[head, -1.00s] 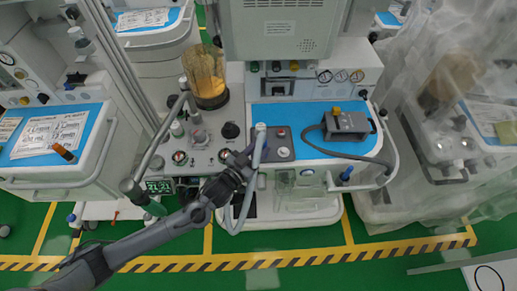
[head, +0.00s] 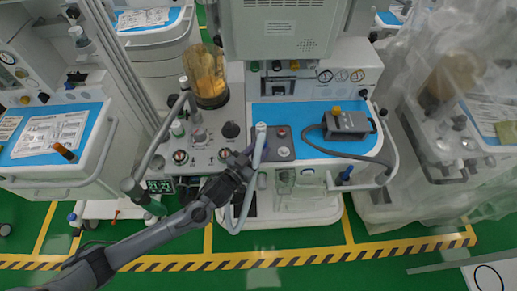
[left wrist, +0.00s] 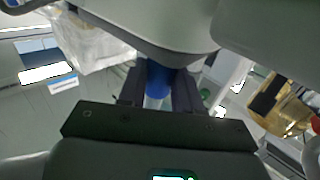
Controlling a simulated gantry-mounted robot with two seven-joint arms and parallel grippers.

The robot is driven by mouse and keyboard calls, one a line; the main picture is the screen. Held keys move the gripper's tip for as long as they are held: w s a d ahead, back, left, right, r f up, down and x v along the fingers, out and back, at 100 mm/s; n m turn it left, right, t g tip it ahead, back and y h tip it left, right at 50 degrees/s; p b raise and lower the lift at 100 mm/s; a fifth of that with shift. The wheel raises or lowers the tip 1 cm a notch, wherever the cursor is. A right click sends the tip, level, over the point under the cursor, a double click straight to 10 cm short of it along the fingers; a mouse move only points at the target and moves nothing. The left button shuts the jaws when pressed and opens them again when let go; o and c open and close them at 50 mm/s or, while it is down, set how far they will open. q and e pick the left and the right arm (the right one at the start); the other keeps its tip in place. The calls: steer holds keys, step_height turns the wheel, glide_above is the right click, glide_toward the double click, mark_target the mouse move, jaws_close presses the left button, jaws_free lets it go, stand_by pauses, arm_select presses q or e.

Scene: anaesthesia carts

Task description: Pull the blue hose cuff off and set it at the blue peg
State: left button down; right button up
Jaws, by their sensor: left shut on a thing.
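My left gripper (head: 245,160) is at the front of the middle cart, beside the upper part of a pale grey hose (head: 258,150). In the left wrist view its two dark fingers are shut on the blue hose cuff (left wrist: 158,76), with a pale piece showing just below the blue. In the head view the cuff is mostly hidden by the gripper, and I cannot tell whether it is still seated. A blue peg-like part (head: 346,173) sticks out at the cart's front right, well to the right of the gripper. My right gripper is not in view.
A grey box (head: 347,125) with a dark hose stands on the blue worktop (head: 318,150). An amber canister (head: 208,75) stands at the back left. A curved rail (head: 390,165) bounds the cart's right end. A plastic-draped cart (head: 440,130) stands further right.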

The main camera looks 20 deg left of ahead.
mark_target(260, 145)
arm_select(q)
steer(key=shift+f+b, duration=0.4)
steer(key=shift+f, duration=0.35)
steer(key=c, duration=0.7)
jaws_free()
steer(key=shift+r, duration=0.15)
steer(key=shift+r, duration=0.3)
steer(key=r, duration=0.1)
steer(key=r+p, duration=0.1)
steer(key=r, duration=0.1)
steer(key=shift+s+d+r, duration=0.1)
steer(key=shift+d+r, duration=0.15)
steer(key=shift+r, duration=0.15)
steer(key=s+d+r+p, duration=0.1)
steer(key=s+d+r, duration=0.1)
steer(key=d+r, duration=0.4)
steer(key=d, duration=0.5)
steer(key=shift+s+r+p, duration=0.15)
steer(key=shift+s+p, duration=0.15)
